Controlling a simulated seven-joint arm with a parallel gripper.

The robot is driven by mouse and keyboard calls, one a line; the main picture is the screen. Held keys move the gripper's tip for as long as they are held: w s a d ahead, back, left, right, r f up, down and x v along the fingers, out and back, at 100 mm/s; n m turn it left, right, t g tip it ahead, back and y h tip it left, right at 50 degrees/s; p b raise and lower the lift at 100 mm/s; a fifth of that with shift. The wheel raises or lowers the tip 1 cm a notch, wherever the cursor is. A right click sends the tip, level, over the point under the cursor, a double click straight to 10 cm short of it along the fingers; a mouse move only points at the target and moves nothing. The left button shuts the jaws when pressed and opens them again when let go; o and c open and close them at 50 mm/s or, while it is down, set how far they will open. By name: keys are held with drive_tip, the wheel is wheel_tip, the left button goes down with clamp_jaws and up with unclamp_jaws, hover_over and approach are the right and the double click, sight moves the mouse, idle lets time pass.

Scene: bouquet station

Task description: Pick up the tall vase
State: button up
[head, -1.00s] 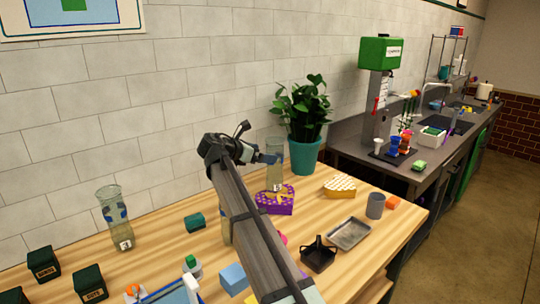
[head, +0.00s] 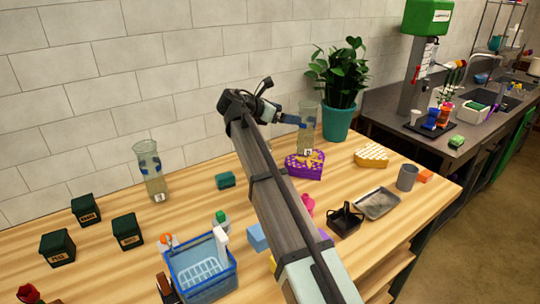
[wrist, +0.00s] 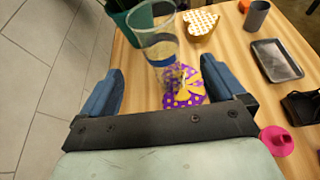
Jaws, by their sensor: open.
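A tall clear glass vase (head: 308,125) with a label near its foot stands at the back of the wooden table, just beyond my gripper (head: 292,119). It also shows in the wrist view (wrist: 155,38), ahead of my open, empty gripper (wrist: 162,82), roughly in line with the gap. The blue fingers are spread on either side, and I cannot tell how far the vase reaches between them. A second clear glass vase (head: 151,172) with blue marks and a label stands upright at the left, away from my gripper. My arm hides part of the middle table.
A purple heart-shaped box (head: 303,165) sits close in front of the vase, and a potted plant (head: 337,122) close behind it. A yellow patterned box (head: 371,156), metal tray (head: 378,204) and grey cup (head: 407,177) are at right. A blue basket (head: 202,270) is in front.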

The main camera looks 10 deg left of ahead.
drive_tip(key=w+d+r+n+t+y, duration=0.2)
drive_tip(key=d+r+n+t+y, duration=0.1)
drive_tip(key=r+n+t+y, duration=0.3)
drive_tip(key=w+d+r+n+t+y, duration=0.1)
drive_tip(key=d+r+n+t+y, duration=0.2)
drive_tip(key=r+t+y, duration=0.35)
drive_tip(key=s+d+f+n+g+y, duration=0.1)
drive_tip(key=s+f+n+g+y, duration=0.3)
drive_tip(key=s+n+g+y, duration=0.55)
drive_tip(key=s+d+f+n+g+y, duration=0.1)
drive_tip(key=s+f+n+g+y, duration=0.35)
drive_tip(key=s+n+g, duration=0.55)
wheel_tip(320, 180, down, 14)
drive_tip(key=s+r+m+t, duration=0.1)
drive_tip(key=s+m, duration=0.1)
drive_tip(key=m, duration=0.1)
drive_tip(key=x, duration=1.4)
drive_tip(key=shift+f, duration=0.2)
